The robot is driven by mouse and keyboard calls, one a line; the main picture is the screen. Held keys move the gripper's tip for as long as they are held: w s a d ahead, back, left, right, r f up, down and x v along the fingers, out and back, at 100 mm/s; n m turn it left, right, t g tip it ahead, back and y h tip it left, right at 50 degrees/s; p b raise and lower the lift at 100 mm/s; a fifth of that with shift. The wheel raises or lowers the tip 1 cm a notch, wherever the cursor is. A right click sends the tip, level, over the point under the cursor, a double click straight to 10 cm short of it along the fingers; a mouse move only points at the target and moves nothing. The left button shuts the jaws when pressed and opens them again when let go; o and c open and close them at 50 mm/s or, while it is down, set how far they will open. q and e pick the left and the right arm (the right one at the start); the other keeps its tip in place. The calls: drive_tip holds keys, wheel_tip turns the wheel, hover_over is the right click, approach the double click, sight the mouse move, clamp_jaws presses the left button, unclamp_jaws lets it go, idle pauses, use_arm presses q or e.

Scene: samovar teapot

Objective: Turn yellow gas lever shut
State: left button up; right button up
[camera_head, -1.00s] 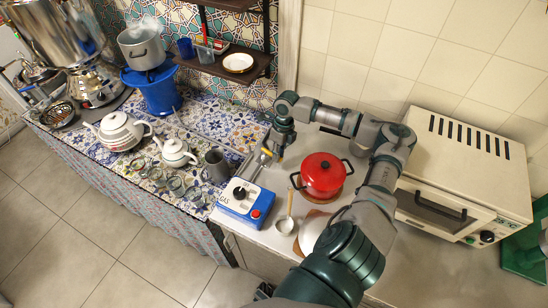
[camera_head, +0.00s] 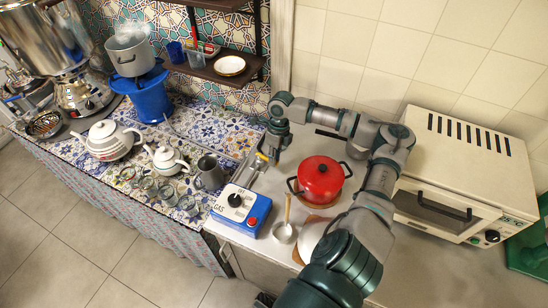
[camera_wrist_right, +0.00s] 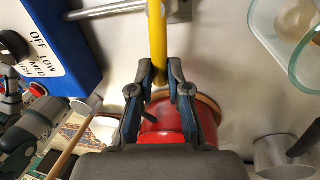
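The yellow gas lever (camera_wrist_right: 158,40) runs down from the top of the right wrist view, its lower end between my right fingers. In the head view the lever (camera_head: 262,156) is a small yellow bar at the back of the counter, behind the gas stove. My right gripper (camera_wrist_right: 160,75) has its fingertips close on both sides of the lever and appears shut on it. In the head view the right gripper (camera_head: 270,153) points down at the lever and partly hides it. The blue-and-white gas stove (camera_head: 241,207) has a black knob and a red button. My left gripper is not seen.
A red pot (camera_head: 321,180) stands just right of my right gripper, and a ladle (camera_head: 284,232) lies in front. A grey pitcher (camera_head: 209,173), teapots and glasses stand to the left. A cream oven (camera_head: 465,155) is at the right, beyond my arm.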

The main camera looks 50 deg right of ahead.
drive_tip(key=o, duration=0.4)
drive_tip(key=shift+w+d+r, duration=0.1)
drive_tip(key=shift+o, duration=0.2)
wheel_tip(320, 180, up, 10)
drive_tip(key=shift+f, duration=0.2)
drive_tip(key=shift+d, duration=0.1)
